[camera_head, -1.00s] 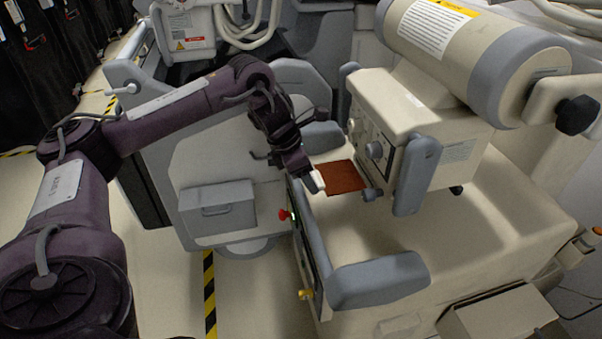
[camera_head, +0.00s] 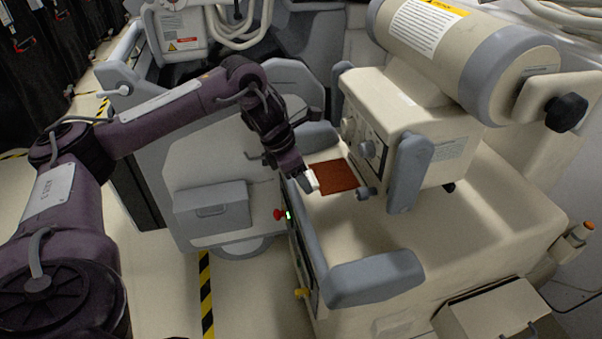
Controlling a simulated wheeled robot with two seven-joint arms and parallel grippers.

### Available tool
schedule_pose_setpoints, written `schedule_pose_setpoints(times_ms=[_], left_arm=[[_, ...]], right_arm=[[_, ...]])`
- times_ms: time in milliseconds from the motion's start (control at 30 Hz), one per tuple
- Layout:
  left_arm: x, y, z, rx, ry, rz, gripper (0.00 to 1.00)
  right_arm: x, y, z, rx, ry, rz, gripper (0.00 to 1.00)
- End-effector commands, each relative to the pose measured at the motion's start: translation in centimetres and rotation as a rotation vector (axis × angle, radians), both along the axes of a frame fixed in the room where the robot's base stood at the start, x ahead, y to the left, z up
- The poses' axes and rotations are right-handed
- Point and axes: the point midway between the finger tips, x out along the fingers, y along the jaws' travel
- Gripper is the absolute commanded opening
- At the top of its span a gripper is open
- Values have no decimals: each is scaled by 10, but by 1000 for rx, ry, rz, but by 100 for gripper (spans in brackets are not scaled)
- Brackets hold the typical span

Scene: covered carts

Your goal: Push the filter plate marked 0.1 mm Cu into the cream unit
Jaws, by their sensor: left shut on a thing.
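The copper-brown filter plate (camera_head: 338,176) is level, in front of the cream unit (camera_head: 405,125), with its far right edge close to the unit's lower front. I cannot read any marking on it. A small white tab (camera_head: 312,181) is at its left edge. My left gripper (camera_head: 306,183) is shut on the plate at this tab, above the cart's left edge. Whether the plate's far edge is inside the unit cannot be seen clearly. My right gripper is not in view.
Grey bumpers (camera_head: 410,175) flank the unit, and another grey handle (camera_head: 373,278) is at the cart's front. A red knob (camera_head: 279,214) is on the cart's left side. A large cream cylinder (camera_head: 455,45) is above the unit. The cart top (camera_head: 455,235) at front right is bare.

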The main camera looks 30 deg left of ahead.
Motion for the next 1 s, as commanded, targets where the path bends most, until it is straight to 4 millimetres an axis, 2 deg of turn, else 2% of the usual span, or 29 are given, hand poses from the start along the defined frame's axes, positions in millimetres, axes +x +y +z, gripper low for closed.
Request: schedule_pose_setpoints(times_ms=[1000], left_arm=[[0,0,1,-1,-1,0,26]], right_arm=[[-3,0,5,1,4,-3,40]])
